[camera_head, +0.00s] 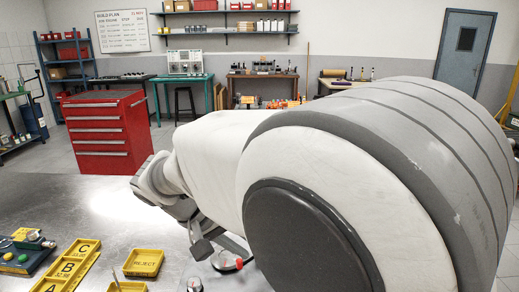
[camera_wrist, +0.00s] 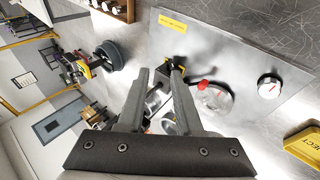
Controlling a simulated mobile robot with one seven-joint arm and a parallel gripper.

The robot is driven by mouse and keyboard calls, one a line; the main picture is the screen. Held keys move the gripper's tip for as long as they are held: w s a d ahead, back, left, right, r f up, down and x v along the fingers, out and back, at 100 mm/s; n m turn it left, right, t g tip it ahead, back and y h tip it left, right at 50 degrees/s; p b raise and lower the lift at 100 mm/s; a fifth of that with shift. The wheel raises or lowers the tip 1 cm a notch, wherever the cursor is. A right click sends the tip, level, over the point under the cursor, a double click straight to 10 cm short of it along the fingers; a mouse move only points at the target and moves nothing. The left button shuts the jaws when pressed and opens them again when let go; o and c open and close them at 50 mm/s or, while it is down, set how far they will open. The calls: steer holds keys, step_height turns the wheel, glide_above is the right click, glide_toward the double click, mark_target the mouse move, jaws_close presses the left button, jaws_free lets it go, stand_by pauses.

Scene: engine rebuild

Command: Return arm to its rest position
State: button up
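My arm fills the right half of the head view. It reaches out over the steel table (camera_head: 60,196) and bends down near the middle. My gripper (camera_head: 212,248) is partly hidden there behind my arm's links. In the wrist view my gripper (camera_wrist: 161,74) has its two grey fingers apart with a gap between the tips. Small dark parts and a yellow piece show in and beyond this gap. I see nothing clearly held.
A yellow REJECT tray (camera_head: 145,262) and a yellow lettered tray (camera_head: 68,268) lie on the table's near left. A red tool cabinet (camera_head: 103,130) stands beyond.

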steer(key=s+d+r+t+y+p, duration=0.1)
steer(key=s+d+r+y+p, duration=0.1)
steer(key=s+d, duration=0.5)
steer(key=s+d+r+m+t+y+p, duration=0.1)
steer(key=s+d+r+y, duration=0.4)
steer(key=d, duration=0.6)
steer(key=shift+s+r+m+t+p, duration=0.3)
steer(key=shift+s+r+p, duration=0.1)
steer(key=shift+s, duration=0.8)
